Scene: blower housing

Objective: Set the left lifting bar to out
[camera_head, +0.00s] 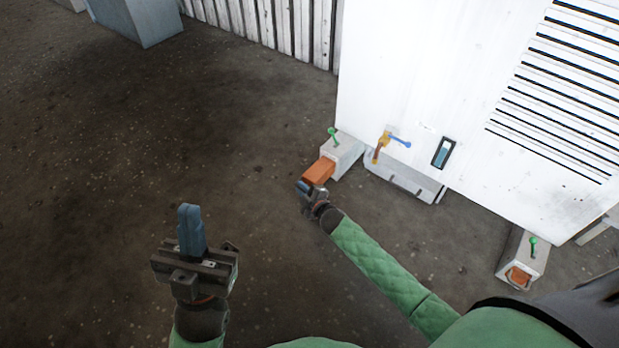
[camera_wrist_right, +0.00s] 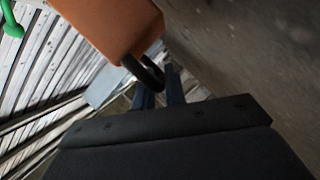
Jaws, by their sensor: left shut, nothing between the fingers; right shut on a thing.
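The left lifting bar (camera_head: 319,171) is orange and sticks out of a pale block (camera_head: 344,153) at the lower left corner of the white housing. In the right wrist view the bar (camera_wrist_right: 108,28) has a dark ring (camera_wrist_right: 146,76) at its end. My right gripper (camera_head: 306,189) is at the outer end of the bar, its blue fingers (camera_wrist_right: 160,88) shut on the ring; the exact contact is partly hidden. A green pin (camera_head: 333,134) stands on the block. My left gripper (camera_head: 190,228) is shut and empty over the floor, far left of the bar.
The white housing (camera_head: 430,70) has a yellow-and-blue valve (camera_head: 382,147) and a small gauge (camera_head: 443,152) low on its face. The floor (camera_head: 120,130) at left is clear.

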